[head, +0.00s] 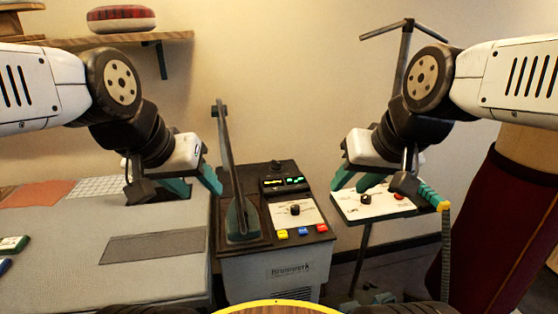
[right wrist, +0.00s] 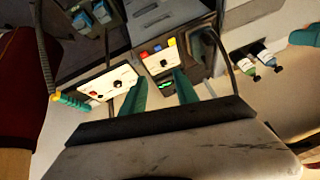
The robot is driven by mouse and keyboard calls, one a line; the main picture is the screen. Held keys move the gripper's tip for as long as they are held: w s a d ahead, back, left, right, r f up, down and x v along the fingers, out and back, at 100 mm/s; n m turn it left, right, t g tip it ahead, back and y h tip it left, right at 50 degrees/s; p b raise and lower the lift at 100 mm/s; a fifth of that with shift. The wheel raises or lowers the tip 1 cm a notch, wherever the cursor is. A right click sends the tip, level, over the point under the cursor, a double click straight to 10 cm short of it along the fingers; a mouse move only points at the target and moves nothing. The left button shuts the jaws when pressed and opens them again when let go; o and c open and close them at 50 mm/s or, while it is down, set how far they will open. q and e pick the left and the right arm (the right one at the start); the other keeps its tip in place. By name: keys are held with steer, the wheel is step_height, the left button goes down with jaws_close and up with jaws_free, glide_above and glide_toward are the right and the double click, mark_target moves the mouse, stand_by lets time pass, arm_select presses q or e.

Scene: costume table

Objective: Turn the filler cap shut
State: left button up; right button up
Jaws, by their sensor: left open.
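The grey machine (head: 278,258) stands in the middle. It has a small black round cap (head: 276,166) at its back, which may be the filler cap; the frames do not settle this. In front of that are a lit display (head: 283,184) and a black knob (head: 294,210) on a white plate. My left gripper (head: 204,192) is open and empty at the machine's left side, by the upright iron-like piece (head: 237,215). My right gripper (head: 350,188) is open and empty above the separate white panel (head: 372,207); its spread fingers also show in the right wrist view (right wrist: 158,92).
The panel has a black knob (head: 366,198) and a red button (head: 399,196). A teal-wrapped handle with a hose (head: 445,235) hangs at its right edge. The grey table (head: 60,255) lies at left, and a dark red garment form (head: 500,225) stands at right.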

steer(key=w+a+f+m+y, duration=0.25)
steer(key=w+a, duration=0.25)
steer(key=w, duration=0.5)
steer(key=w+a+f+m+y, duration=0.1)
steer(key=w+a+f+m, duration=0.3)
steer(key=w, duration=0.7)
steer(key=w+a+f+m+y, duration=0.15)
steer(key=w+a+m, duration=0.3)
steer(key=w, duration=0.55)
steer(key=m+t+y, duration=0.2)
steer(key=m+t, duration=0.2)
steer(key=m, duration=1.3)
glide_toward(277, 162)
steer(key=shift+w+a, duration=0.5)
steer(key=shift+w, duration=0.05)
steer(key=shift+w+a+f, duration=0.1)
steer(key=shift+w+f, duration=0.05)
steer(key=shift+w, duration=0.05)
steer(key=x, duration=0.7)
steer(key=shift+f, duration=0.15)
